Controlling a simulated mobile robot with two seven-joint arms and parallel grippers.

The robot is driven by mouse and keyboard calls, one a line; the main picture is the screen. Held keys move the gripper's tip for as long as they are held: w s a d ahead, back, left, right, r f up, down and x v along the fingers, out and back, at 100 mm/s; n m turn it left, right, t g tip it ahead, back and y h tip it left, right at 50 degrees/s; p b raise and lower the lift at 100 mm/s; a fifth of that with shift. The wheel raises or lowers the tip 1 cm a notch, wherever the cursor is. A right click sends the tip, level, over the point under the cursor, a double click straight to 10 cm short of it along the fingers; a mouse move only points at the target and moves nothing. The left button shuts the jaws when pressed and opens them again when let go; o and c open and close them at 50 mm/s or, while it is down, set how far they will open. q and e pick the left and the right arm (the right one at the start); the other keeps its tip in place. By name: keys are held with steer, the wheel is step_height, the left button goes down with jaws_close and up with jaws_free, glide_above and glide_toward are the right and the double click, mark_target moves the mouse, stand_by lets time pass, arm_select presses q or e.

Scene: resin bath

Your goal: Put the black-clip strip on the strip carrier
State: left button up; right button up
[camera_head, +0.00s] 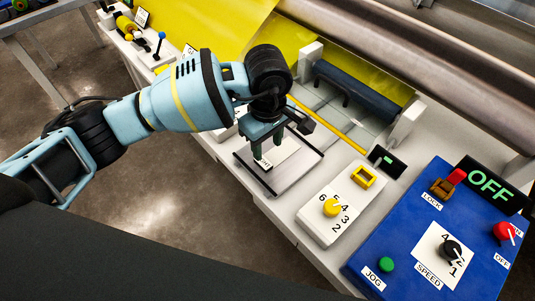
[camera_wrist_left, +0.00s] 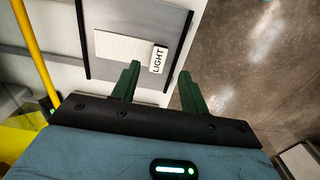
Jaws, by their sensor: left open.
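My left gripper (camera_head: 268,148) is open above a light grey plate (camera_head: 290,172) with a dark bar along two opposite edges. In the left wrist view the gripper (camera_wrist_left: 160,72) has its two green fingers apart, with nothing held between them. A white textured strip (camera_wrist_left: 120,46) with a tag reading LIGHT (camera_wrist_left: 158,58) lies on the grey plate (camera_wrist_left: 135,17). The tag shows just beyond the gap between the fingers. I cannot make out a separate black-clip strip or tell which part is the strip carrier. My right gripper is in neither view.
A white box with a yellow knob (camera_head: 333,208) stands right of the plate. A blue control panel (camera_head: 395,240) reads OFF. A dark roller (camera_head: 352,88) lies behind, by yellow sheet (camera_head: 215,22) and large metal rollers. Open floor (camera_head: 180,185) lies in front of the bench.

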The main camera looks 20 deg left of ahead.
arm_select(q)
step_height(320, 180, up, 5)
steer(key=shift+f, duration=0.1)
stand_by(0.5)
